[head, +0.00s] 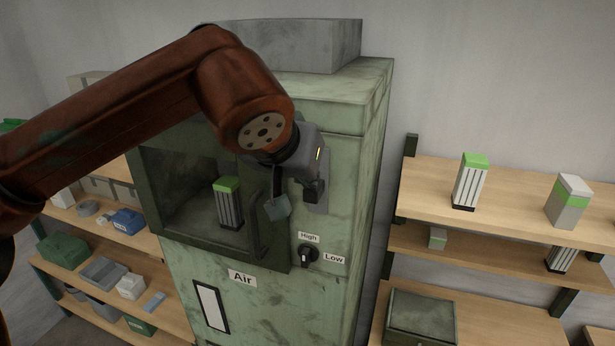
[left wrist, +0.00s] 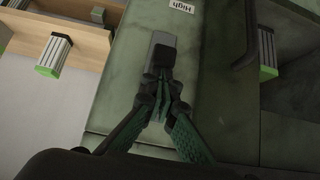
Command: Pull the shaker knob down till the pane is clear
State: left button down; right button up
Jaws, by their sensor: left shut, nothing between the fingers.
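The green cabinet has a dark-framed door with a pane (head: 180,185) at its left. The pane looks dim and hazy, and a green-topped striped cartridge (head: 229,203) shows through it. A grey plate (head: 321,203) is on the cabinet front right of the door; it also shows in the left wrist view (left wrist: 164,40). My left gripper (head: 311,190) is at this plate, shut and empty. Its fingertips (left wrist: 162,82) overlap the plate's near end in the wrist view. My right gripper is out of view.
A black rotary switch (head: 307,255) sits below the plate between High and Low labels. The door handle (head: 257,225) is just left of the gripper. Shelves with boxes and cartridges stand right (head: 500,200) and left (head: 140,235) of the cabinet.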

pick_arm(q)
jog(key=w+r+v, duration=0.1)
jog(key=v, duration=1)
jog(key=shift+s+d+r+b, duration=0.2)
jog(key=shift+s+b, duration=0.05)
jog(key=shift+b, duration=0.15)
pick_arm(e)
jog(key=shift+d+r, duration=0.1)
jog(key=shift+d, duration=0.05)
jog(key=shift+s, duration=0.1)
